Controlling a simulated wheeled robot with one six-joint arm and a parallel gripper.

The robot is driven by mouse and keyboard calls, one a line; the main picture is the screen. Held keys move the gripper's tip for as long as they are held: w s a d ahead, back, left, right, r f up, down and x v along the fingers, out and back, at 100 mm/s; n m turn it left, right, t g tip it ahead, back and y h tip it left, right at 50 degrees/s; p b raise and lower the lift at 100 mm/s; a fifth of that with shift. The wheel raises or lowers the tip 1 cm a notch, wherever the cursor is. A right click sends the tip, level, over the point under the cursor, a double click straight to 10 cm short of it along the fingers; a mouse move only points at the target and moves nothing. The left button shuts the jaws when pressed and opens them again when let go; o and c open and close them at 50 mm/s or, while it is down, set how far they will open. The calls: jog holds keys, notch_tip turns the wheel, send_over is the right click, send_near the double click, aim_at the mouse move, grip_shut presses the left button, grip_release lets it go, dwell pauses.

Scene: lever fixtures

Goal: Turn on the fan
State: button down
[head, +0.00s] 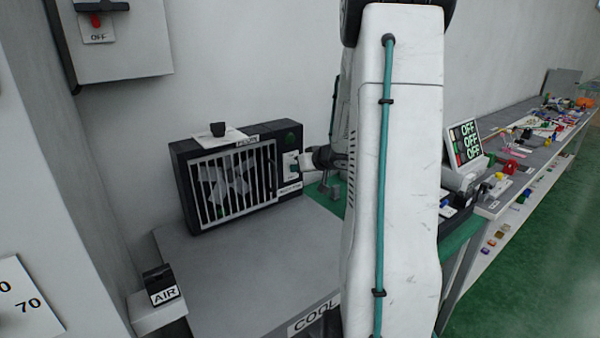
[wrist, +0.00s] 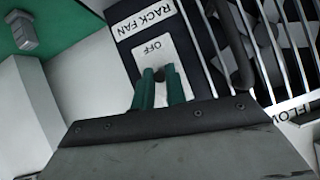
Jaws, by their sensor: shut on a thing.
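The fan is a black box (head: 180,165) with a white grille (head: 232,182), standing on a grey bench top. Its white switch plate (head: 289,161) is on the right side of its front. In the wrist view the plate (wrist: 150,50) reads OFF, beside a RACK FAN label (wrist: 143,18). My gripper (head: 297,166) reaches the plate from the right. In the wrist view its teal fingers (wrist: 161,84) are shut on the small dark switch lever (wrist: 159,72). The fingers hide most of the lever, so I cannot tell its position well.
An AIR box (head: 163,287) is at the lower left, and an OFF wall box (head: 120,45) at the upper left. A display reading OFF (head: 466,143) and a cluttered bench (head: 490,205) lie right.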

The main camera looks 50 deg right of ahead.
jog(key=shift+w+d+r+g+y, duration=0.1)
jog(key=shift+w+r+g+y, duration=0.2)
jog(key=shift+g, duration=0.45)
jog(key=shift+r+g+y, duration=0.1)
jog(key=shift+r+g, duration=0.25)
jog(key=shift+g, duration=0.4)
jog(key=c, duration=1.4)
grip_release()
jog(key=shift+c, duration=0.2)
jog(key=shift+r, duration=0.1)
jog(key=v, duration=0.7)
jog(key=shift+s+r, duration=0.2)
jog(key=shift+r, duration=0.1)
